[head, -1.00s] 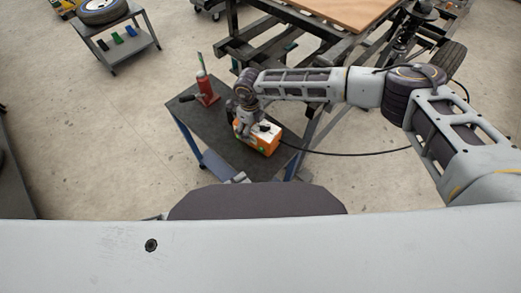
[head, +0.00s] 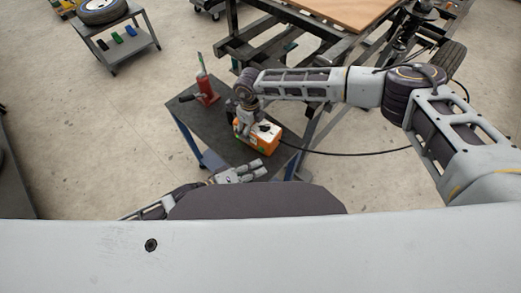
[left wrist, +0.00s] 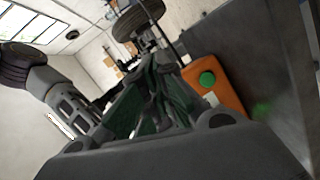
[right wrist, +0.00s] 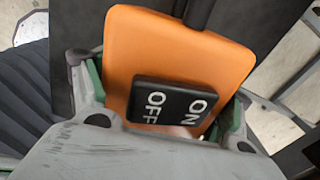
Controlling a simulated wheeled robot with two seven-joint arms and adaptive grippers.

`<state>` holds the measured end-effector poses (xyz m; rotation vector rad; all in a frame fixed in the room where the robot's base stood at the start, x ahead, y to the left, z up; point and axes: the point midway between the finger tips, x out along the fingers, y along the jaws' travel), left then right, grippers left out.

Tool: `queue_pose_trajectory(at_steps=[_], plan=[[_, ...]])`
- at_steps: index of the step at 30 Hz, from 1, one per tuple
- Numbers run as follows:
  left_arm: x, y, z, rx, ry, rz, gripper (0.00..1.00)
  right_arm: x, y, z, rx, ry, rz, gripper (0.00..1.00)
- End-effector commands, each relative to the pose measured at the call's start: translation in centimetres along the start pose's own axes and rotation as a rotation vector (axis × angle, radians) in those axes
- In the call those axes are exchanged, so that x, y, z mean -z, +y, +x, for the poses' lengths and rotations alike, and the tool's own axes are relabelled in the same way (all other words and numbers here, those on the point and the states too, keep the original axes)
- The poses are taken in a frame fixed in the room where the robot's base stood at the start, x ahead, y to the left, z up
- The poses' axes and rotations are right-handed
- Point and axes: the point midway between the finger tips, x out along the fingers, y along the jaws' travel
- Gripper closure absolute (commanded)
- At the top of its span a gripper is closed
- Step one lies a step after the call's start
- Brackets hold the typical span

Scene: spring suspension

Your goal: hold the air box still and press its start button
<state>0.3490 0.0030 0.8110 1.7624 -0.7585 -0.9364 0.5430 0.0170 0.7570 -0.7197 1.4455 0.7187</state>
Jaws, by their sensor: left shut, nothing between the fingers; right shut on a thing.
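The orange and white air box (head: 268,138) stands on a small dark cart in the head view. My right gripper (head: 246,128) is shut on it from above. In the right wrist view the fingers lie either side of the orange box (right wrist: 180,50), with its black ON/OFF switch (right wrist: 170,105) between them. In the left wrist view a round green button (left wrist: 207,79) shows on the orange face of the box. My left gripper (head: 256,170) is shut and empty, apart from the box at the cart's near edge. Its fingers (left wrist: 165,95) point past the box's button side.
The dark cart top (head: 215,128) also carries a red bottle jack (head: 206,90) at its left. A black hose (head: 350,153) runs from the box to the right. A heavy metal frame (head: 260,50) stands behind the cart.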

Motion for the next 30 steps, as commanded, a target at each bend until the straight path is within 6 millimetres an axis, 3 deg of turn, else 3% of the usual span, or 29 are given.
queue_pose_trajectory(at_steps=[1, 11, 24, 30], plan=[[0.1, -0.1, 0.0, 0.021, -0.002, 0.015, 1.00, 0.5, 0.3, 0.7, -0.005, 0.013, -0.002, 0.55], [0.3, -2.0, -0.6, 0.205, -0.021, 0.101, 1.00, 0.5, 0.3, 0.7, -0.005, 0.013, -0.002, 0.55], [0.2, -7.2, -2.6, 0.477, -0.049, 0.160, 1.00, 0.5, 0.3, 0.7, -0.005, 0.013, -0.002, 0.55], [0.2, -8.2, -3.2, 0.531, -0.057, 0.162, 1.00, 0.5, 0.3, 0.7, -0.005, 0.013, -0.002, 0.55]])
